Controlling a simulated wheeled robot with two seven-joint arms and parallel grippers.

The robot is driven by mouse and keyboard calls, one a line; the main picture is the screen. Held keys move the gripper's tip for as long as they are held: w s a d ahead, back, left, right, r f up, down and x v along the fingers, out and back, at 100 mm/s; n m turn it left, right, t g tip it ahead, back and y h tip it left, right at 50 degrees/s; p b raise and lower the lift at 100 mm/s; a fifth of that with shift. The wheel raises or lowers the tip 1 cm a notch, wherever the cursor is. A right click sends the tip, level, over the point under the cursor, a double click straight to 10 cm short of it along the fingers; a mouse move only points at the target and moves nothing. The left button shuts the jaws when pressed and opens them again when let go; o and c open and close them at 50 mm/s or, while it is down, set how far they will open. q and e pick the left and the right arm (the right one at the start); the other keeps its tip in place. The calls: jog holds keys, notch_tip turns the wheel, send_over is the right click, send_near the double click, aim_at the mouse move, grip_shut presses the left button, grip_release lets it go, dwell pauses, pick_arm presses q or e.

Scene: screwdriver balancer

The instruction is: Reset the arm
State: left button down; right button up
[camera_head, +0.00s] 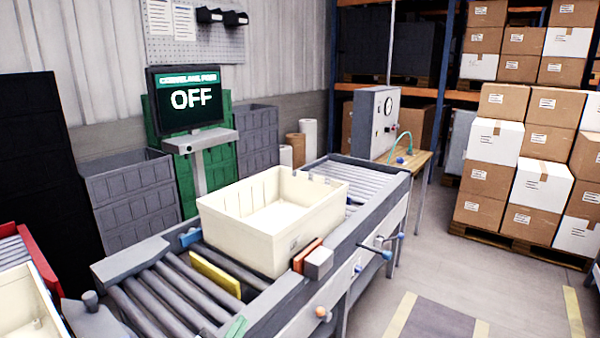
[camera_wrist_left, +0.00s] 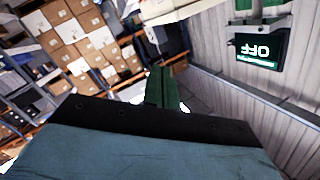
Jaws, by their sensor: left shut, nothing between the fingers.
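My left gripper (camera_wrist_left: 161,72) shows in the left wrist view as a pair of dark green fingers beyond a dark bar and a grey-teal body at the bottom. Its fingers are together with nothing visible between them. It is in open air, apart from the tote. In the head view I cannot make out its fingers clearly. My right gripper is in neither view. A cream tote (camera_head: 257,237) sits upright and empty-looking on the roller conveyor (camera_head: 150,300) in the head view. A screen (camera_head: 185,98) reads OFF; it also shows inverted in the left wrist view (camera_wrist_left: 262,42).
Stacked cartons (camera_head: 520,195) stand on a pallet at right. Grey crates (camera_head: 130,197) stand behind the conveyor. The floor at front right is clear.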

pick_arm(q)
jog(key=s+a+f+n+g+y, duration=0.2)
jog(key=s+a+f+n+g, duration=0.15)
jog(key=s, duration=0.35)
jog(key=s+a+f+n+g+y, duration=0.3)
jog(key=s+a+f+g, duration=0.15)
jog(key=s, duration=0.25)
jog(key=s+a+f+n+g, duration=0.1)
jog(key=s+g, duration=0.2)
jog(key=s, duration=0.4)
jog(key=s+a+f+g, duration=0.1)
jog(key=s+f+g, duration=0.1)
jog(key=s, duration=0.6)
notch_tip(320, 180, down, 23)
jog(key=g, duration=0.1)
jog(key=s+a+f+g+b, duration=0.1)
jog(key=s+a+f, duration=0.2)
jog(key=s+f, duration=1.4)
jog(key=shift+s+h, duration=0.3)
jog(key=shift+f, duration=0.1)
